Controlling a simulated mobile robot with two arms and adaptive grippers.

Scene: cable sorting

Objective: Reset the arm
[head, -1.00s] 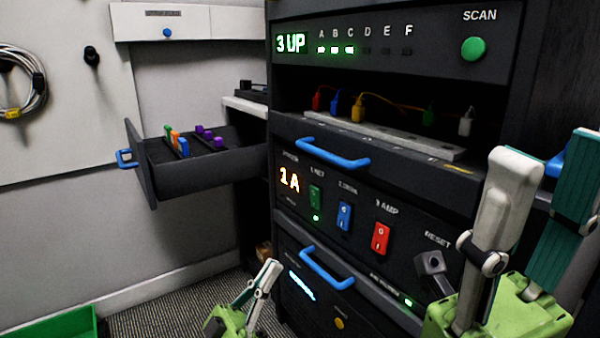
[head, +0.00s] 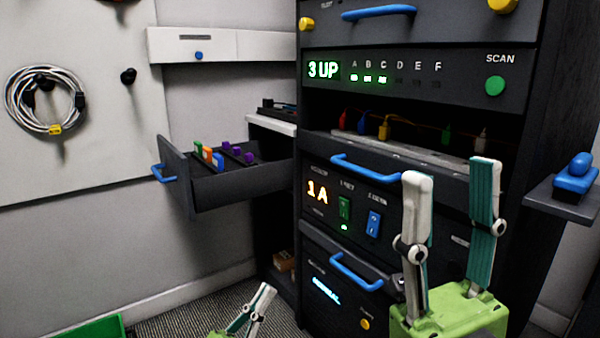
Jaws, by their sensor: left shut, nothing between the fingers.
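My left gripper (head: 268,289) is low in the head view, left of the rack's lower front, with its fingers together and nothing between them. My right gripper (head: 452,170) stands upright in front of the rack, its two fingers wide apart and empty. It covers the right part of the switch panel. The green (head: 344,208) and blue (head: 374,223) switches still show; the red switch and the reset control are hidden behind the gripper.
The rack (head: 540,95) shows "3 UP" and "1 A". Colored plugs lie in its open bay. An open drawer (head: 245,185) holding colored pieces juts out left. A coiled cable (head: 18,100) hangs on the wall. A green bin (head: 85,332) is at lower left; a side shelf (head: 570,207) at right.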

